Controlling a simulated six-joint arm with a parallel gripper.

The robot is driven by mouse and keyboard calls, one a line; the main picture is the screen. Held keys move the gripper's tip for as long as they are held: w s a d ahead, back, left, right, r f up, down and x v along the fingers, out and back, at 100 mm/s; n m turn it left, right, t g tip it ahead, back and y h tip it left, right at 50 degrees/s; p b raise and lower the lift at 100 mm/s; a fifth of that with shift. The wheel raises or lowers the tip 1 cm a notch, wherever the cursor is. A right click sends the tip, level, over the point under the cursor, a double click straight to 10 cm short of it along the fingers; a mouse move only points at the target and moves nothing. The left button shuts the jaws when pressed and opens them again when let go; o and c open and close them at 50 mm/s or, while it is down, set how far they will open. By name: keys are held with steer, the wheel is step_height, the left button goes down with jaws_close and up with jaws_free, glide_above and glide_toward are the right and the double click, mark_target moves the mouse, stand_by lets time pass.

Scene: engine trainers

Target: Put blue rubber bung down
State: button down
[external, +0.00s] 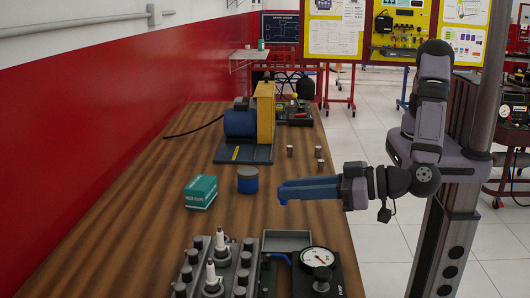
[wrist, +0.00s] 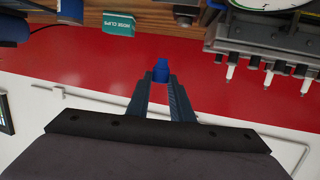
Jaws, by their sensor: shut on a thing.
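The blue rubber bung (wrist: 161,70) is a small stepped blue piece between the fingertips in the wrist view. My gripper (wrist: 161,80) is shut on it. In the external view my gripper (external: 284,194) points left, roughly level, over the right part of the wooden table (external: 150,235). There the bung cannot be told apart from the blue fingers. The gap between gripper and tabletop cannot be judged exactly.
A blue tin (external: 248,182) and a green hose-clips box (external: 201,192) stand left of my gripper. A grey tray (external: 287,241), a pressure gauge (external: 318,262) and an engine block with upright plugs (external: 215,270) are in front. A blue motor unit (external: 240,125) stands farther back.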

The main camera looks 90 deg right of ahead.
mark_target(294, 249)
steer(key=shift+f, duration=0.1)
steer(key=shift+f+b, duration=0.55)
steer(key=shift+b, duration=0.05)
steer(key=shift+f+p, duration=1.15)
steer(key=shift+f, duration=3.65)
steer(key=shift+f+b, duration=0.3)
steer(key=c, duration=1.6)
jaws_free()
steer(key=shift+r, duration=0.1)
steer(key=shift+o, duration=0.2)
